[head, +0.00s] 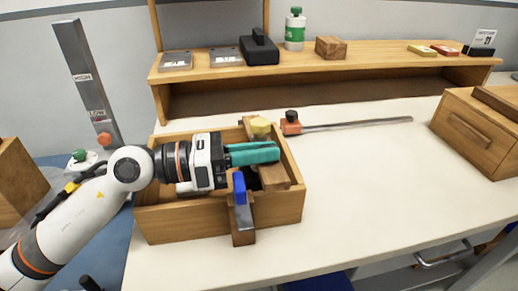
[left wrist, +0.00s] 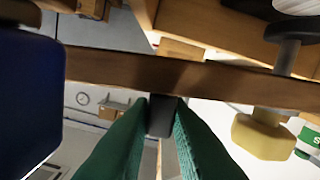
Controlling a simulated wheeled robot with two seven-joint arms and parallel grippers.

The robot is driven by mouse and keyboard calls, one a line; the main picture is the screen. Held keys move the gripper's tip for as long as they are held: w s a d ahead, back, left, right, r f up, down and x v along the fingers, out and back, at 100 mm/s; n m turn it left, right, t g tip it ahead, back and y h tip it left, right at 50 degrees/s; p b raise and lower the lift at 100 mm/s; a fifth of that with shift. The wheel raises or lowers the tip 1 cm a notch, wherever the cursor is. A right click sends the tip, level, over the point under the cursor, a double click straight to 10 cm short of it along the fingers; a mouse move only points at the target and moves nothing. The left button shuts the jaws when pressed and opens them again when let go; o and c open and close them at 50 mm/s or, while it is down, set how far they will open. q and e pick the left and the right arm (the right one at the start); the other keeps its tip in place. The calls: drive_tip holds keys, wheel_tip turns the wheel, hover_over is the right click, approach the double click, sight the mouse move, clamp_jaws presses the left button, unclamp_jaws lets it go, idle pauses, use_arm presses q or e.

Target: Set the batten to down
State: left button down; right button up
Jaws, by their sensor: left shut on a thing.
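A wooden box (head: 165,222) stands at the table's left front, and a wooden bar that looks like the batten (head: 273,177) lies along its right side. In the left wrist view the bar (left wrist: 110,70) crosses the picture. My left gripper (head: 268,153) reaches over the box from the left, its teal fingers in front of the bar. In the left wrist view the gripper (left wrist: 162,104) is shut on a small dark grey piece (left wrist: 161,117) by the bar. The fingers hide part of the bar. My right gripper is not in view.
A yellow knob (head: 260,126) sits at the box's back, a blue handle (head: 239,188) at its front. A rod with a red-orange end (head: 291,124) lies behind. A shelf (head: 330,55) runs along the back; a wooden cabinet (head: 470,128) stands right. The table's middle is clear.

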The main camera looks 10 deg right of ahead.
use_arm(q)
drive_tip(key=shift+f, duration=0.1)
drive_tip(key=c, duration=1.4)
unclamp_jaws()
